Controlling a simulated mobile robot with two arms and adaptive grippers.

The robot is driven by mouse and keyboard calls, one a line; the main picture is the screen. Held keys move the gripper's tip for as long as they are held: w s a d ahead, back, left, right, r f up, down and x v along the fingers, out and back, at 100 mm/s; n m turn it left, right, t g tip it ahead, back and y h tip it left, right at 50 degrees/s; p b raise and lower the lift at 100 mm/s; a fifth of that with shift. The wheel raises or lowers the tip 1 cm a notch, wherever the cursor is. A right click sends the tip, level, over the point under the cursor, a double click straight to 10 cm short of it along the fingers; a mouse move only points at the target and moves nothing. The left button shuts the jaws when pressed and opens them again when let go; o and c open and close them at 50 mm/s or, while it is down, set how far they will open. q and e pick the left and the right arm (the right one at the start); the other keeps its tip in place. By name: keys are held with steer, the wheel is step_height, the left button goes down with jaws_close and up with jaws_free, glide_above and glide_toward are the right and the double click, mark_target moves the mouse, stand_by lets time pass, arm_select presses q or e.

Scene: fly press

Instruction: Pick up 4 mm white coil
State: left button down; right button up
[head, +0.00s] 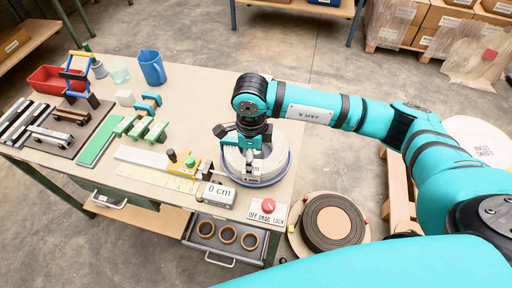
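A white coil (268,168) lies at the right end of the workbench (190,85), inside a round blue-rimmed holder (264,184). A small label on it is too small to read. My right arm comes in from the right, and its gripper (246,147) points down over the left part of the coil, hiding some of it. I cannot tell whether the fingers touch the coil or how far apart they are. Another white round item (490,152) with a label shows at the right, partly hidden behind my arm. My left gripper is not in view.
A display box (219,194), a yellow-based device (184,168) and a red knob panel (267,207) stand close to the coil. An open drawer (222,243) holds brown rings. A dark coil (333,222) lies low beside the bench. Tools and a blue jug (151,67) occupy the left side.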

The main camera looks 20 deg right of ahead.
steer(key=f+p, duration=0.1)
steer(key=f, duration=0.3)
steer(key=shift+s+p, duration=0.2)
steer(key=shift+p, duration=0.2)
steer(key=shift+f, duration=0.75)
jaws_close()
steer(key=shift+w+a+r, duration=0.1)
steer(key=shift+r, duration=0.05)
